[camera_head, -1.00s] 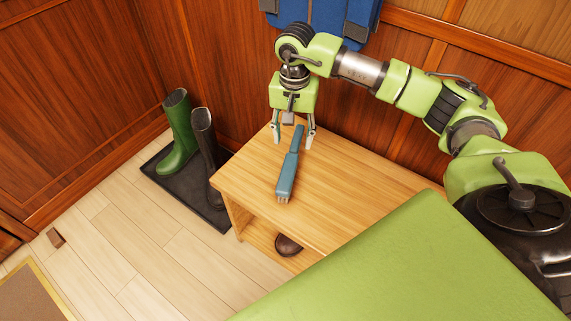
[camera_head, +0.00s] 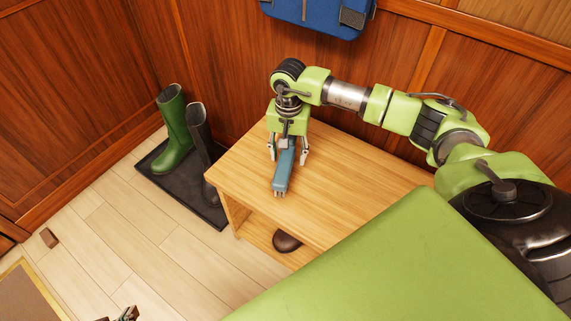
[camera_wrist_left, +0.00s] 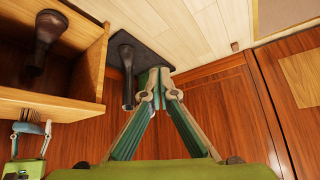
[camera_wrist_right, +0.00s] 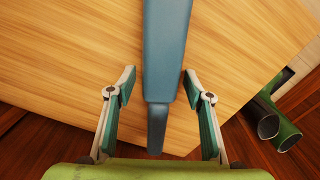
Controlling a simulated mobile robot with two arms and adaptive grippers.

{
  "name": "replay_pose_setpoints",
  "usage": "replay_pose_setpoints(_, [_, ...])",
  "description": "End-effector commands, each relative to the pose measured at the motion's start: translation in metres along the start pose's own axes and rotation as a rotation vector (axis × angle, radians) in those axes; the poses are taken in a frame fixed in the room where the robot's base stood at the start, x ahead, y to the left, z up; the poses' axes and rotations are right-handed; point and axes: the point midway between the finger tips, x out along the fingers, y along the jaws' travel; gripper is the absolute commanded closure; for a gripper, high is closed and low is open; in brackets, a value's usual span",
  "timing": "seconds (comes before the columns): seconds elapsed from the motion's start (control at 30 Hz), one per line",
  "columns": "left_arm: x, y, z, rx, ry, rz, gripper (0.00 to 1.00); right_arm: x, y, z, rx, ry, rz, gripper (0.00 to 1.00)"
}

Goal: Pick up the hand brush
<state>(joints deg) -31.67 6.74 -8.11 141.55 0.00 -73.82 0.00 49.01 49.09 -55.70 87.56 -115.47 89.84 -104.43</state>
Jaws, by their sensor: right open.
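The hand brush (camera_head: 284,178), blue-grey with pale bristles at its near end, lies on the wooden bench (camera_head: 330,195). My right gripper (camera_head: 288,155) is open above its handle end. In the right wrist view the brush (camera_wrist_right: 165,50) runs down between the two spread fingers (camera_wrist_right: 160,85), with a gap on each side. The handle narrows toward the palm. My left gripper (camera_head: 125,314) barely shows at the bottom left of the head view. In the left wrist view its fingertips (camera_wrist_left: 162,85) meet, with nothing seen held, well away from the brush.
A green boot (camera_head: 174,130) and a dark boot (camera_head: 201,140) stand on a black tray (camera_head: 158,168) left of the bench. A brown shoe (camera_head: 286,242) sits on the bench's lower shelf.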

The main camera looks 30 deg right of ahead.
Motion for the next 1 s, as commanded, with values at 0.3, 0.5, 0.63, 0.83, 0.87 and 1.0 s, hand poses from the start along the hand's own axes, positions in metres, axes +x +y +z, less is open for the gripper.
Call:
replay_pose_setpoints(0.3, [0.000,0.000,-0.002,0.000,0.008,0.001,1.00,0.001,0.000,0.000,0.000,0.000,0.000,0.68])
replay_pose_setpoints(0.5, [0.000,0.000,-0.002,0.000,0.007,0.001,1.00,0.000,0.000,0.000,0.000,0.000,-0.001,1.00])
replay_pose_setpoints(0.63, [0.000,0.000,-0.002,0.000,0.007,0.001,1.00,0.000,0.000,0.000,0.000,0.000,-0.001,1.00])
replay_pose_setpoints(0.83, [-0.001,0.000,0.000,0.000,-0.002,0.001,1.00,-0.004,0.000,0.000,0.000,0.001,-0.001,1.00])
replay_pose_setpoints(0.87, [-0.001,0.000,0.001,0.000,-0.008,0.001,1.00,-0.005,0.000,-0.001,0.001,0.001,-0.001,1.00])
replay_pose_setpoints(1.0, [-0.005,-0.003,0.019,-0.003,-0.079,-0.005,1.00,-0.018,-0.001,-0.001,0.001,0.001,-0.002,1.00])
